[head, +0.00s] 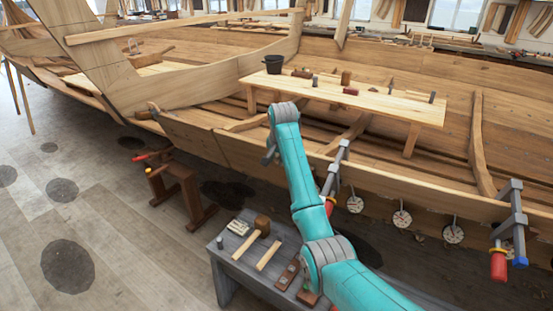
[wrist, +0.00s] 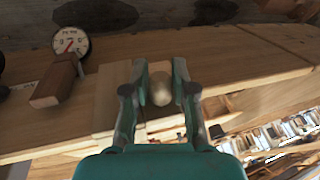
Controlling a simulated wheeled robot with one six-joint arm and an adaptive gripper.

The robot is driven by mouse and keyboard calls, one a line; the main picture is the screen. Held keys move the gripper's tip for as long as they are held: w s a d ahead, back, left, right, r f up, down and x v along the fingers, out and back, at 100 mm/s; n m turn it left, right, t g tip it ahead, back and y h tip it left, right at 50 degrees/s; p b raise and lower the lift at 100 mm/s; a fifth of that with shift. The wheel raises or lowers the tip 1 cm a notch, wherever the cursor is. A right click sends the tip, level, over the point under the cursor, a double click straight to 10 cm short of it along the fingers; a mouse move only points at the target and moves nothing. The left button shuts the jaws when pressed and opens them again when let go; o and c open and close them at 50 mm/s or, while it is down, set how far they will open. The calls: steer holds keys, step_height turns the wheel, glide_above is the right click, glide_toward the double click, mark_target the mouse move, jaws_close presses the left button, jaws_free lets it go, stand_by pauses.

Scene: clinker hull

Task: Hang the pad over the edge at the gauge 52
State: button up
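In the wrist view, my gripper (wrist: 160,82) has its fingers drawn in close on both sides of a pale round knob (wrist: 161,95). The knob stands on a pale wooden pad (wrist: 108,100), which lies against the plank edge, partly hidden by the fingers. The gripper appears shut on this knob. A round white gauge (wrist: 70,41) shows left of the pad, its number not readable. In the head view, several gauges hang under the hull edge, one of them just right of my arm (head: 355,204). My arm hides the pad there.
Clamps grip the hull edge (head: 335,170), one farther right (head: 516,220). A grey bench (head: 225,250) with mallet and tools stands below. A plank table (head: 400,105) with small items stands inside the hull.

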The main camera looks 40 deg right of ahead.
steer(key=shift+o, duration=1.1)
steer(key=v, duration=1.2)
